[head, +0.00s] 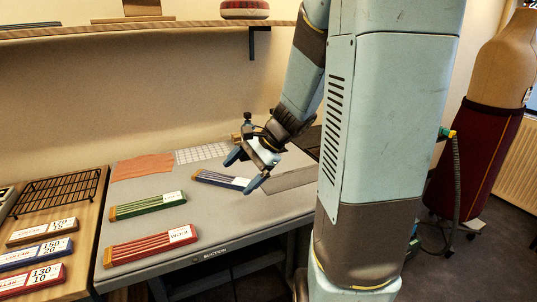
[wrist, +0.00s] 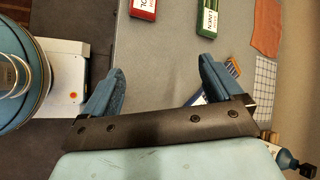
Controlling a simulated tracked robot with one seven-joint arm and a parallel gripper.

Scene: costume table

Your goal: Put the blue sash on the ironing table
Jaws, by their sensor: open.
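The blue sash (head: 212,178), a flat folded bundle with a yellowish end and a pale label, lies on the grey ironing table (head: 235,215) marked SUCTION. My gripper (head: 245,172) is open and empty, with its fingers near the sash's labelled end in the head view; their exact height above it is hard to judge. In the wrist view my open gripper (wrist: 161,66) has bare grey table between its fingers. The blue sash (wrist: 233,68) is there partly hidden behind the right finger, outside the gap.
A green sash (head: 148,205) and a red sash (head: 150,245) lie nearer on the table. A pink cloth (head: 143,167) and a white grid (head: 202,155) lie behind. A wooden side table at left holds a black rack (head: 58,190) and labelled collar bundles. A shelf (head: 150,28) runs above.

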